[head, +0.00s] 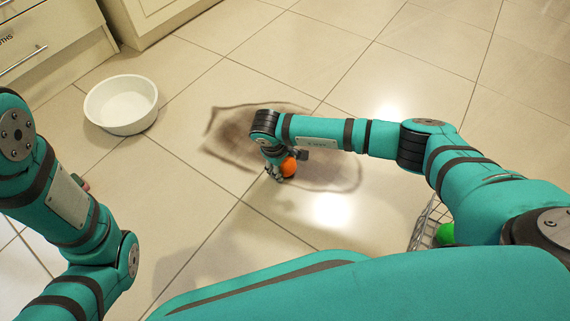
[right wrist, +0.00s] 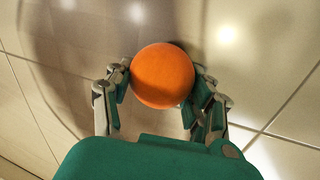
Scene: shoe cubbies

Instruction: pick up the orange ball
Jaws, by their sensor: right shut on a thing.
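The orange ball (head: 289,167) is near the middle of the head view, at the end of my right arm. My right gripper (head: 280,173) is shut on it. In the right wrist view the ball (right wrist: 162,76) sits between the two fingers of my right gripper (right wrist: 160,90), with a finger pressed on each side. I cannot tell whether the ball touches the floor. My left arm comes in at the left of the head view, but its gripper is not seen.
A white bowl (head: 121,104) stands on the tiled floor at the upper left. Drawers (head: 45,45) line the upper left edge. A wire basket (head: 425,222) with a green thing (head: 445,234) in it is partly hidden behind my right arm. The floor at the top centre is clear.

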